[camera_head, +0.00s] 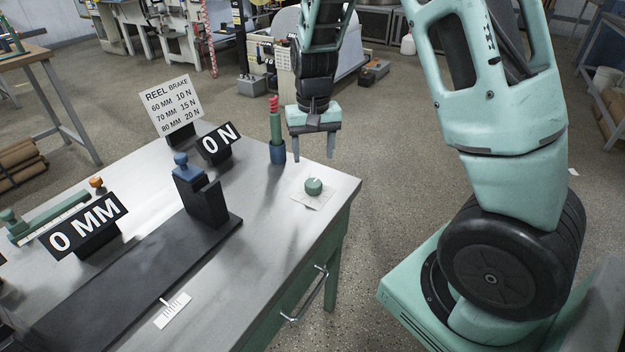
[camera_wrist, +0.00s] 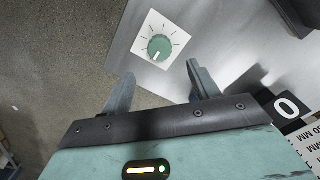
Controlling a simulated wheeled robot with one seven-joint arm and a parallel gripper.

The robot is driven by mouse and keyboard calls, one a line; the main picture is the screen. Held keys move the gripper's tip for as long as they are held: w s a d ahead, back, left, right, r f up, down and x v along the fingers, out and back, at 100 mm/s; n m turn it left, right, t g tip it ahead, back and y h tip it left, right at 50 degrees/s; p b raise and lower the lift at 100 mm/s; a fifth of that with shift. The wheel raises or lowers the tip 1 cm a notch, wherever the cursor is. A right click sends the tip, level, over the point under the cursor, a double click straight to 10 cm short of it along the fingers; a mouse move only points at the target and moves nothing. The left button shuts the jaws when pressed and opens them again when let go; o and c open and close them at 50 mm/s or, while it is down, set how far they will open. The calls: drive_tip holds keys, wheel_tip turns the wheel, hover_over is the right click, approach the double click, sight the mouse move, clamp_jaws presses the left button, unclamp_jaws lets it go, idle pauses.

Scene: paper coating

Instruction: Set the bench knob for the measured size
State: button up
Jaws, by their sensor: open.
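The green knob (camera_head: 313,186) sits on a white dial plate near the bench's right corner. In the wrist view the knob (camera_wrist: 160,47) shows a white pointer mark and tick lines around it. My gripper (camera_head: 314,155) is open and empty, above the bench's far right edge and apart from the knob. In the wrist view its fingertips (camera_wrist: 157,75) stand either side, short of the knob. The reel brake card (camera_head: 172,106) reads 60 MM 10 N, 70 MM 15 N, 80 MM 20 N. One display (camera_head: 217,143) reads 0 N, another (camera_head: 88,226) reads 0 MM.
A signal post (camera_head: 276,130) with red, green and blue parts stands left of my gripper. A black block with a blue top (camera_head: 200,192) stands on a dark strip. A small scale (camera_head: 172,310) lies beside the strip. A drawer handle (camera_head: 306,296) juts from the bench.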

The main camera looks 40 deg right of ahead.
sight(313, 183)
wheel_tip(313, 183, down, 9)
drive_tip(key=shift+r+b, duration=0.2)
drive_tip(key=shift+b, duration=0.25)
drive_tip(key=c, duration=1)
